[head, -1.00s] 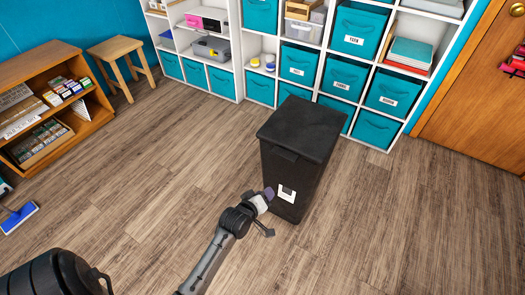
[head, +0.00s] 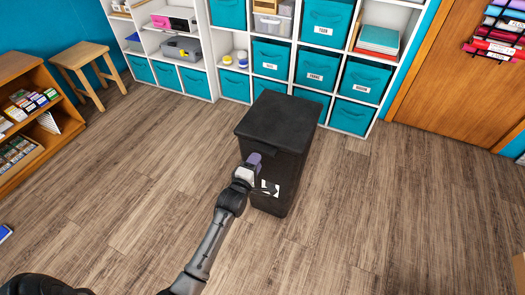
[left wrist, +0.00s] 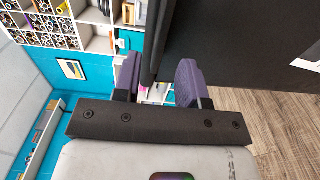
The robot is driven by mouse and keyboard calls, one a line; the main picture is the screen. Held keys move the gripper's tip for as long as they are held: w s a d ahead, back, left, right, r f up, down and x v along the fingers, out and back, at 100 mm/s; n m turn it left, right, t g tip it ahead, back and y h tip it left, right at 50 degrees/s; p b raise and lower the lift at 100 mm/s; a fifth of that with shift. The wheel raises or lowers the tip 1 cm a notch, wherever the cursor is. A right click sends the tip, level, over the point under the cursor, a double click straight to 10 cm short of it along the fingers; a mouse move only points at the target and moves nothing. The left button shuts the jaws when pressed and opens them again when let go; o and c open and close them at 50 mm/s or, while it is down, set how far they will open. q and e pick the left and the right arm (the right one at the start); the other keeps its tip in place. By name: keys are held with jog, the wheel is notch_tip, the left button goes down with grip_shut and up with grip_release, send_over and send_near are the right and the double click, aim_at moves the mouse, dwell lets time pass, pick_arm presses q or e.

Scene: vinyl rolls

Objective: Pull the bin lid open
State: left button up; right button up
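The black bin (head: 285,165) stands upright on the floor in the middle of the head view, with its flat lid (head: 285,115) closed. A white label (head: 268,187) on its front is partly covered by my left arm. My left gripper (head: 252,161) is at the bin's front, just below the lid's front edge. In the left wrist view, its purple fingers (left wrist: 160,80) are apart. A dark lip of the bin (left wrist: 151,60) reaches between them, close to one finger, with a gap beside the other. My right gripper is not in view.
A white shelf with teal boxes (head: 280,58) stands close behind the bin. A wooden stool (head: 86,70) and a brown bookcase (head: 25,125) are at the left. A wooden door (head: 450,90) is at the right. The floor around the bin's front and sides is clear.

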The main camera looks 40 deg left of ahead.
aim_at(263, 149)
pick_arm(q)
jog(key=shift+b+x, duration=0.35)
jog(key=shift+x, duration=2.8)
jog(key=shift+c, duration=0.2)
grip_shut()
